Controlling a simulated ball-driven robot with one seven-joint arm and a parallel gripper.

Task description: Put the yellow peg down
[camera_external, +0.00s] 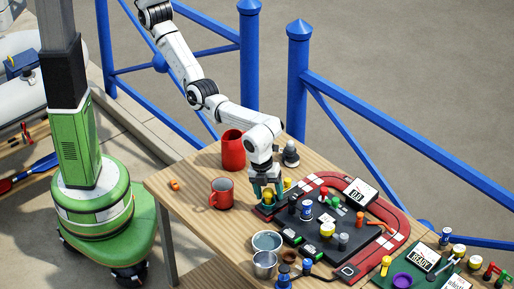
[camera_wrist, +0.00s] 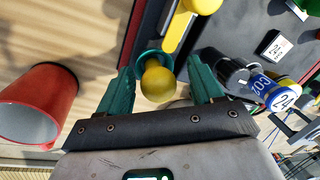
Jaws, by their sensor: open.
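The yellow peg (camera_wrist: 158,80) has a round yellow head and stands in a teal ring (camera_wrist: 153,58) in the wrist view. My gripper (camera_wrist: 160,92) is open, with one teal finger on each side of the peg and a gap to each. In the external view my gripper (camera_external: 267,190) is low over the left corner of the red-bordered board (camera_external: 340,182). The yellow peg (camera_external: 268,198) shows there between the fingers, partly hidden by them. Its lower part is hidden.
Another yellow piece (camera_wrist: 202,5) is just beyond the peg. A black piece (camera_wrist: 226,68) and a blue can (camera_wrist: 262,85) stand to the right. A red mug (camera_external: 222,193) and red jug (camera_external: 233,149) are left of my gripper. Metal cups (camera_external: 265,262) stand in front.

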